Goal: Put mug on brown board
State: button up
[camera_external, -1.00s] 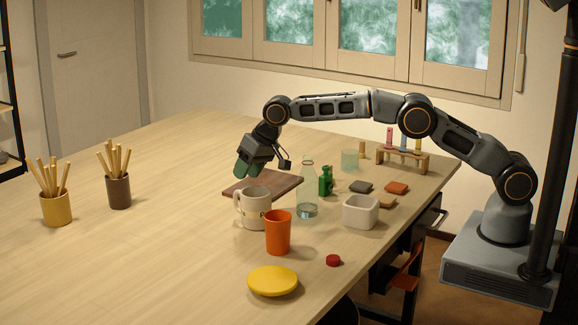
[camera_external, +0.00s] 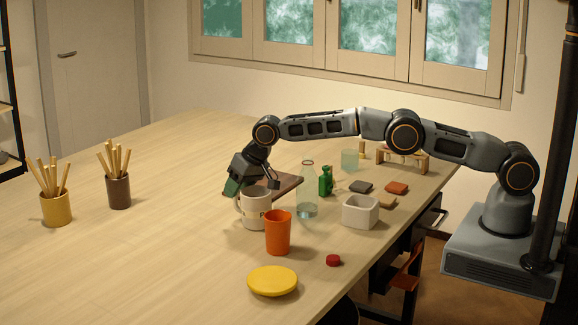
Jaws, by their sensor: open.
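The white mug (camera_external: 257,213) stands upright on the table, with its handle on its left side. My gripper (camera_external: 252,186) is open at the mug's rim in the picture, one green-padded finger by the handle side and the other finger to the right. I cannot tell whether it touches the mug; nothing is held. The brown board (camera_external: 287,184) lies flat just behind the mug. My gripper and the mug hide its left part.
An orange cup (camera_external: 278,233) stands close in front of the mug. A glass bottle (camera_external: 307,195) and a green bottle (camera_external: 326,181) stand to the right, with a white square bowl (camera_external: 360,212) beyond. The table's left middle is clear.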

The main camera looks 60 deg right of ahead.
grip_shut()
dwell(0.3)
jog(key=shift+r, duration=0.15)
